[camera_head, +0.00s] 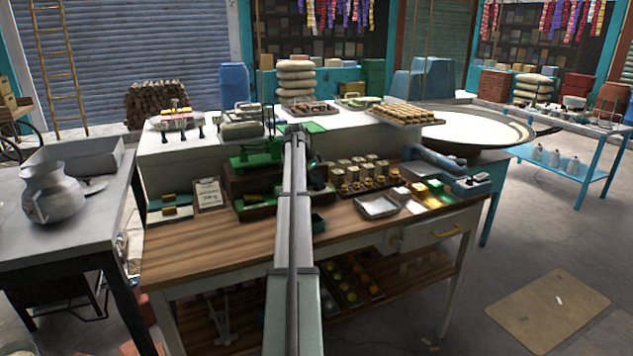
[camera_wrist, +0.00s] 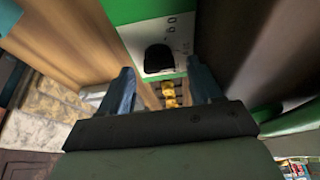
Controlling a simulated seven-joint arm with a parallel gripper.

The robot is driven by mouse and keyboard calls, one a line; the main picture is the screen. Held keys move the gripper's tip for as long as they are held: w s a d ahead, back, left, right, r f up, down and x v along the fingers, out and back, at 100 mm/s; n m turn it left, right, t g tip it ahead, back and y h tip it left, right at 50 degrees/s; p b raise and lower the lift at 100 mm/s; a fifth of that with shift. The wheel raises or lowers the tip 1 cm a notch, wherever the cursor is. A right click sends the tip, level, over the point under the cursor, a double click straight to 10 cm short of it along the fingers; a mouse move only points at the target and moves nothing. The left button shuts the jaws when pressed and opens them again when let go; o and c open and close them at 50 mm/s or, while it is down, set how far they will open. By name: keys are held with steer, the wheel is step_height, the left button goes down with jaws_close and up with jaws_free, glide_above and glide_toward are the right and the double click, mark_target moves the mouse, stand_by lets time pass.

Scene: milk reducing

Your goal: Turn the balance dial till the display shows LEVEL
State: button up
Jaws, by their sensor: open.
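A green balance scale (camera_head: 258,158) stands on the wooden bench, partly hidden behind my arm in the head view. In the wrist view, a green panel with a pale plate (camera_wrist: 158,32) lies ahead of my gripper (camera_wrist: 160,70). A black rounded knob (camera_wrist: 158,59), which looks like the dial, sits on this plate. My two bluish fingers are apart, one on each side of the knob in the picture, with nothing held between them. I cannot tell how near they are to it. No LEVEL reading is legible. The gripper is not clear in the head view.
The wooden bench (camera_head: 210,240) has free room at the front left. Brass weights (camera_head: 365,172), a metal tray (camera_head: 377,206) and a clipboard (camera_head: 208,195) stand around the scale. A metal pot (camera_head: 52,190) stands on the left table.

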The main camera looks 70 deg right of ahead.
steer(key=v, duration=1.3)
steer(key=shift+r, duration=0.25)
steer(key=shift+w+a, duration=0.1)
